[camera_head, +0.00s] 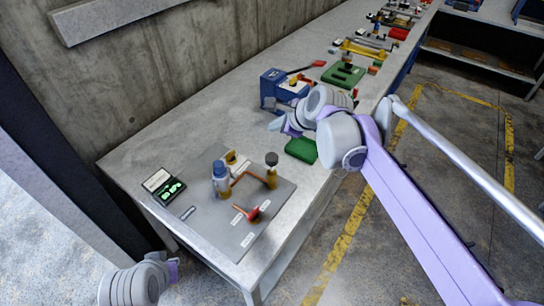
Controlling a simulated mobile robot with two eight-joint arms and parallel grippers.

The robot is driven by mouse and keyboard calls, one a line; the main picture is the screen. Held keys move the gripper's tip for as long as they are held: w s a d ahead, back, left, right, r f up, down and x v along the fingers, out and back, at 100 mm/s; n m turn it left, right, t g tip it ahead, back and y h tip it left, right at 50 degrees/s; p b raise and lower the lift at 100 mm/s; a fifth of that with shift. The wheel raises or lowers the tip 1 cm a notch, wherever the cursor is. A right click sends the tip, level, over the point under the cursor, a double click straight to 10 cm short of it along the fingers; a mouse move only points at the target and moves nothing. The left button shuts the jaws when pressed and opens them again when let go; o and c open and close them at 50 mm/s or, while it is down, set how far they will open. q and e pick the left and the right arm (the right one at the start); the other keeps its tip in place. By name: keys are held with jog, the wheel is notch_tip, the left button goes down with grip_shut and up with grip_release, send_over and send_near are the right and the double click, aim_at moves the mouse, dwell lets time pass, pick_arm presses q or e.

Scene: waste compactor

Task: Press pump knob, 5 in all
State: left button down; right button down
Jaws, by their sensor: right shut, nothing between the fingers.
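A grey plate (225,232) lies on the near end of the long table. On it stand a pale cylinder with a blue cap (220,172), a brass post with a dark round knob (272,159), a copper pipe between them, and a red-handled valve (252,213). The dark knob looks like the pump knob, but I cannot be sure. My right gripper (276,124) is shut and empty above the table, beyond the knob and apart from it. Its fingers are small and partly hidden by my wrist. My left arm shows at the bottom left; its gripper is not visible.
A small case with a green display (167,187) sits left of the plate. A blue box with a red lever (283,88) stands behind my right gripper. A green block (301,150) lies under my right arm. More devices line the far table. A concrete wall borders the left.

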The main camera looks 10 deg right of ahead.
aim_at(275, 159)
jog(key=shift+f, duration=0.1)
